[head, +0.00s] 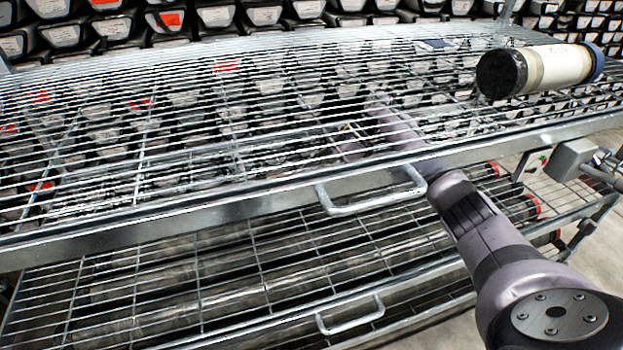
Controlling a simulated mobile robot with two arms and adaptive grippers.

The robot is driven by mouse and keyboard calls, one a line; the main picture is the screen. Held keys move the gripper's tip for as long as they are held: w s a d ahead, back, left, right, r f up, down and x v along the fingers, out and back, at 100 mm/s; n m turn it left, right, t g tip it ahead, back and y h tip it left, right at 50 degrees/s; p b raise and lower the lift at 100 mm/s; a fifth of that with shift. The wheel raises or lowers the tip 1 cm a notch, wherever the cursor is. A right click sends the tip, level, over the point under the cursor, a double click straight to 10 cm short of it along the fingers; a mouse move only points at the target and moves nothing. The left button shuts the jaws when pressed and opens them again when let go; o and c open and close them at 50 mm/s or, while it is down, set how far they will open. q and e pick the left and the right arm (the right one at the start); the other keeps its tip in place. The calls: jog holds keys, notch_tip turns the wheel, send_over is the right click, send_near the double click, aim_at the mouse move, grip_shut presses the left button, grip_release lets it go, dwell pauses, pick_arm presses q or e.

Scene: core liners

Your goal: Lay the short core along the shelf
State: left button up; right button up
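The short core (540,69) is a pale cylinder with a black end on the left and a blue band at the right end. It is at the right of the head view, over the far right part of the upper wire shelf (330,178). I cannot tell whether it rests fully on the wires. My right arm comes in from the lower right and reaches to the upper shelf, where wires cross in front of its far part. I cannot make out its gripper. No gripper shows at the core. My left gripper is not in view.
A metal handle (372,192) sticks out from the upper shelf's front edge, close to my arm. A lower wire shelf (255,235) holds long cores with red ends. Stacked dark trays with pale labels (62,35) fill the back. The upper shelf's left and middle look clear.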

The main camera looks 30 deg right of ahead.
jog(key=o, duration=1.6)
jog(key=shift+c, duration=0.2)
jog(key=o, duration=0.4)
jog(key=shift+c, duration=0.9)
jog(key=shift+d, duration=0.1)
